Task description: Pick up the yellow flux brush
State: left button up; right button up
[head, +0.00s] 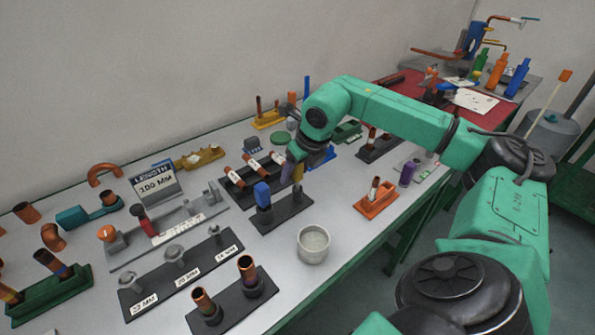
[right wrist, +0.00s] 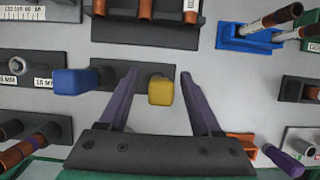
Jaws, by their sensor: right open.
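The yellow flux brush (right wrist: 161,90) stands upright in a black holder (head: 283,213), with its yellow handle end up. It also shows in the head view (head: 298,172), partly hidden by my gripper. My right gripper (right wrist: 159,84) is open, with one purple-grey finger on each side of the yellow handle, not closed on it. In the head view the right gripper (head: 293,168) points down over the holder's right end. A blue-handled brush (head: 262,194) stands in the same holder, left of the yellow one, and shows left of the fingers in the wrist view (right wrist: 78,81). My left gripper is not in view.
A black rack with copper pipes (head: 252,180) lies just behind the holder. A white cup (head: 313,244) stands in front, near the table edge. An orange stand (head: 377,198) is to the right. Black stands with fittings (head: 178,275) fill the front left.

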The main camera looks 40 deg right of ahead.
jog(key=shift+x, duration=0.95)
jog(key=shift+r, duration=0.15)
grip_shut()
jog(key=shift+r, duration=0.1)
notch_tip(320, 180, up, 20)
jog(key=p, duration=0.3)
